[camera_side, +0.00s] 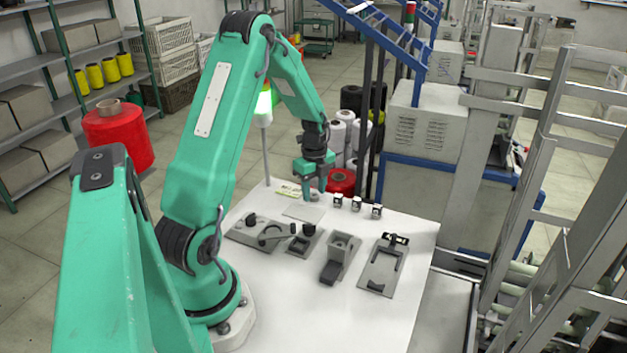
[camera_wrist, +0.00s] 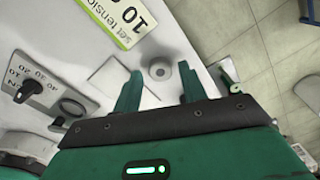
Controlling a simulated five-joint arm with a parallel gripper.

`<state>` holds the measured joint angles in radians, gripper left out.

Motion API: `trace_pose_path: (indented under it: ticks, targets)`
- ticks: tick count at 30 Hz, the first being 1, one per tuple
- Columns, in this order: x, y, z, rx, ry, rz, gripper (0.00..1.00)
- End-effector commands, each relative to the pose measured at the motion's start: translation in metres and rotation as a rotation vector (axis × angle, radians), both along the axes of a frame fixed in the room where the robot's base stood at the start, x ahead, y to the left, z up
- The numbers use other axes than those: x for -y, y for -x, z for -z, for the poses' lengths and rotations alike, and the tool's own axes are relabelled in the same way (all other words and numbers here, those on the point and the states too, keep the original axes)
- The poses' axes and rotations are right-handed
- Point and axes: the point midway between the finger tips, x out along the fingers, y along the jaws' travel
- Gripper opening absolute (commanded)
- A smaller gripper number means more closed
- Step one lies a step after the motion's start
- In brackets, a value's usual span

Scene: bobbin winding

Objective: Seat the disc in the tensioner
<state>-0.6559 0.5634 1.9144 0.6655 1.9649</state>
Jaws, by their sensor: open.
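A small grey round disc (camera_wrist: 159,70) with a dark centre lies on the white table in the wrist view, between and just beyond my fingertips. My gripper (camera_wrist: 158,76) is open, one finger on each side of the disc, with nothing held. In the side view my gripper (camera_side: 314,187) points down at the far end of the table; the disc is hard to make out there. What looks like the tensioner (camera_wrist: 37,98), a grey plate with a numbered dial, black knob and dark ring, is at left in the wrist view. It also seems to be the left plate (camera_side: 240,236) in the side view.
A "set tension 10" card (camera_wrist: 120,20) lies near the disc. Three small black-and-white blocks (camera_side: 355,203) stand to the right of my gripper. A grey block fixture (camera_side: 341,247) and flat plate (camera_side: 382,268) stand nearer. The table's front is clear.

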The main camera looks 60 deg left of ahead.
Motion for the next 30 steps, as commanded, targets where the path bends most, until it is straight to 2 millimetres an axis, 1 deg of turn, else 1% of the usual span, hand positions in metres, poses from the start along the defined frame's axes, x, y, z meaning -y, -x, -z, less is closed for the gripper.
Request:
trace_pose_path:
  ticks: [3,4,6,8,17,30]
  targets:
    - [0.000,0.000,-0.001,0.001,-0.001,0.000,0.42]
    - [0.000,0.000,-0.001,0.001,-0.001,0.000,0.38]
    - [0.000,0.000,-0.001,0.001,-0.001,0.000,0.24]
    - [0.000,0.000,-0.001,0.002,-0.001,0.000,0.14]
    - [0.000,-0.001,-0.004,0.002,-0.001,0.000,0.14]
    - [-0.001,-0.001,-0.022,0.003,-0.002,0.000,0.14]
